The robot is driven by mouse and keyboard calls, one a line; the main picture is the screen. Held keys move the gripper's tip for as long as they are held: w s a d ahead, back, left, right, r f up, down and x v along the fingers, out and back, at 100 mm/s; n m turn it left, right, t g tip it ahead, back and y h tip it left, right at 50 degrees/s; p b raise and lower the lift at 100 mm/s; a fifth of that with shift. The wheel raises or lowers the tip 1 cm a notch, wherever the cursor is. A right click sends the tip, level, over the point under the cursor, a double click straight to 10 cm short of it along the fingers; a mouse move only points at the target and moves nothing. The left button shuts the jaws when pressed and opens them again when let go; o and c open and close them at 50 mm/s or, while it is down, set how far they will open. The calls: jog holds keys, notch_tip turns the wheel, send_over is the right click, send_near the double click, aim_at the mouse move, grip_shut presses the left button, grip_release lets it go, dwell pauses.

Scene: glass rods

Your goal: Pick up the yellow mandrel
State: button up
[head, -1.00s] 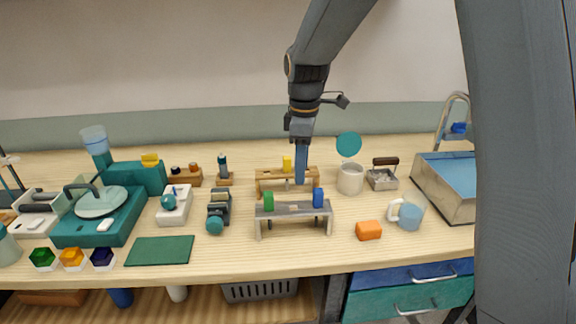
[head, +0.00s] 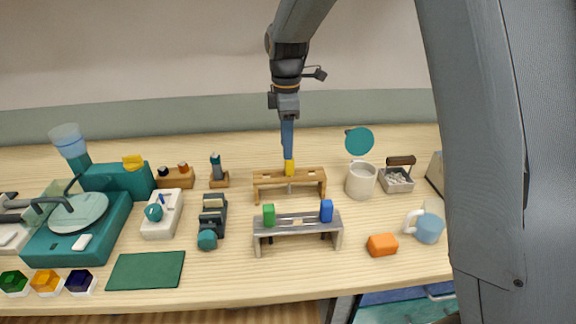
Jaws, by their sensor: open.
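The yellow mandrel (head: 290,170) stands upright on the wooden rack (head: 265,180) near the middle of the bench. My gripper (head: 288,156) points down, with its blue fingers directly over the mandrel's top in the head view. It is open; the finger gap is too small to make out. I cannot tell whether the fingers touch the mandrel or are around it, and its top end is partly hidden by them.
A grey rack (head: 290,232) in front holds a green piece (head: 268,215) and a blue piece (head: 326,210). A beige cup (head: 361,182) stands to the right. An orange block (head: 382,244) and a blue mug (head: 428,228) are at front right.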

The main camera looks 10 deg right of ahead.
jog(key=shift+d+f+p, duration=0.25)
jog(key=shift+f+p, duration=0.15)
jog(key=shift+f, duration=0.35)
jog(key=p, duration=0.2)
send_over(289, 177)
jog(key=w, duration=0.1)
jog(key=shift+w+d+f, duration=0.15)
jog(key=shift+f, duration=2)
grip_shut()
